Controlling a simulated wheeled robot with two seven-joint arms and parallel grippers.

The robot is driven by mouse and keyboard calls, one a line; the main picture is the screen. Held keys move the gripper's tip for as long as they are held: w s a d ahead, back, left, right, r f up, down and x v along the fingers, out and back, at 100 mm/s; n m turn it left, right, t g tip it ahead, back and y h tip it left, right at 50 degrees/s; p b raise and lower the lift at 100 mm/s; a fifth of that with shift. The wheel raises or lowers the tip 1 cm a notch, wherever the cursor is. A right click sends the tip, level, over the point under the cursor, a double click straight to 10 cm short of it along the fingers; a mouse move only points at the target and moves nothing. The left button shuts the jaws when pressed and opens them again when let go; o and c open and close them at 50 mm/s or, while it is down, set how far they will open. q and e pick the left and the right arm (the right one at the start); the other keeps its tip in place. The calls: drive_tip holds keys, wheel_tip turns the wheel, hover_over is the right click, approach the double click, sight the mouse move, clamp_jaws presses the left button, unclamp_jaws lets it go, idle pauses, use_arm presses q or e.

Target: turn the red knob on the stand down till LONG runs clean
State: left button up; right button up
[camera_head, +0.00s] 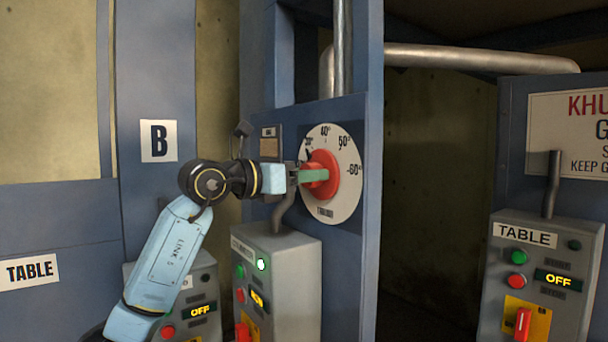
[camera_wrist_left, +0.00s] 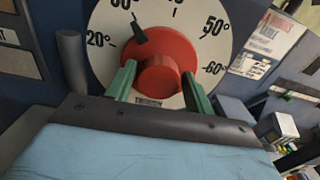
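The red knob (camera_head: 320,175) sits on a round white dial marked in degrees on the blue stand. In the left wrist view the knob (camera_wrist_left: 158,76) has its black pointer near the mark right after 20°, whose number is partly cut off. My left gripper (camera_head: 312,176) is at the knob, its green fingers on either side of the knob's raised middle. In the left wrist view the fingers (camera_wrist_left: 158,82) are apart with the knob's middle between them; whether they press on it I cannot tell. My right gripper is not in view.
A grey control box (camera_head: 290,285) with a lit green lamp stands just below the knob. Its label is too small to read surely. The TABLE box (camera_head: 535,270) at right also reads OFF. A vertical pipe (camera_head: 343,50) runs above the dial.

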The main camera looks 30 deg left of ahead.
use_arm(q)
drive_tip(key=shift+o, duration=0.8)
drive_tip(key=b+v, duration=0.5)
drive_tip(key=v, duration=0.8)
drive_tip(key=shift+s, duration=0.2)
drive_tip(key=shift+f, duration=0.1)
